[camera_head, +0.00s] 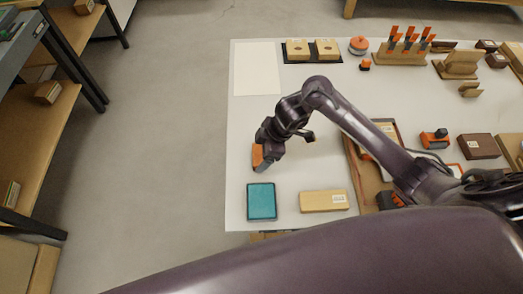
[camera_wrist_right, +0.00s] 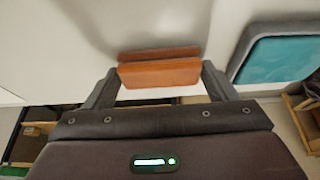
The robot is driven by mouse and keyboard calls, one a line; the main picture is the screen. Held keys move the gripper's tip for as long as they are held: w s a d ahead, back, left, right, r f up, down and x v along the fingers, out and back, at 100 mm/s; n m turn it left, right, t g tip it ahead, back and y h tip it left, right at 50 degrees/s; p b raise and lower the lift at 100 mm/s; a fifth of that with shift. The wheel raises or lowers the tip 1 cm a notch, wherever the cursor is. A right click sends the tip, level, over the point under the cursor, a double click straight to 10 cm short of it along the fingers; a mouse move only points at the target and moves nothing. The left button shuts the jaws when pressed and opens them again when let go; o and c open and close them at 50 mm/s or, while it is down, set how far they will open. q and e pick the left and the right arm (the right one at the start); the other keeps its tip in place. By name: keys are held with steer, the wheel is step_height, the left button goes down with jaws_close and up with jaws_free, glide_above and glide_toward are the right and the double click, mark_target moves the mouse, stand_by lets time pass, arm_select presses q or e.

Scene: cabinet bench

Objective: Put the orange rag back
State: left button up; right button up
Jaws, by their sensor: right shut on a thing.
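The orange rag (camera_wrist_right: 160,72) is a small folded orange-brown piece between the two fingertips of my right gripper (camera_wrist_right: 158,80). In the head view the rag (camera_head: 257,155) shows at the end of my right arm, above the left part of the white table. My right gripper (camera_head: 262,150) is shut on it. I cannot tell whether the rag touches the table. A teal pad with a dark rim (camera_head: 262,202) lies just below the gripper in the head view, apart from it. It also shows at the right of the wrist view (camera_wrist_right: 280,60). My left gripper is not in view.
A wooden block (camera_head: 323,201) lies right of the teal pad. A brown tray (camera_head: 358,178) is partly hidden by my right arm. A white sheet (camera_head: 256,68), a wooden holder (camera_head: 313,50) and a tool rack (camera_head: 402,53) stand at the back. The table's left middle is clear.

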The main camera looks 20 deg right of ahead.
steer(key=shift+f, duration=0.15)
steer(key=o, duration=0.9)
steer(key=shift+c, duration=0.2)
steer(key=shift+r, duration=0.25)
steer(key=shift+d+r, duration=0.2)
steer(key=shift+r, duration=0.1)
steer(key=p+v, duration=0.2)
steer(key=v, duration=0.9)
steer(key=shift+s, duration=0.15)
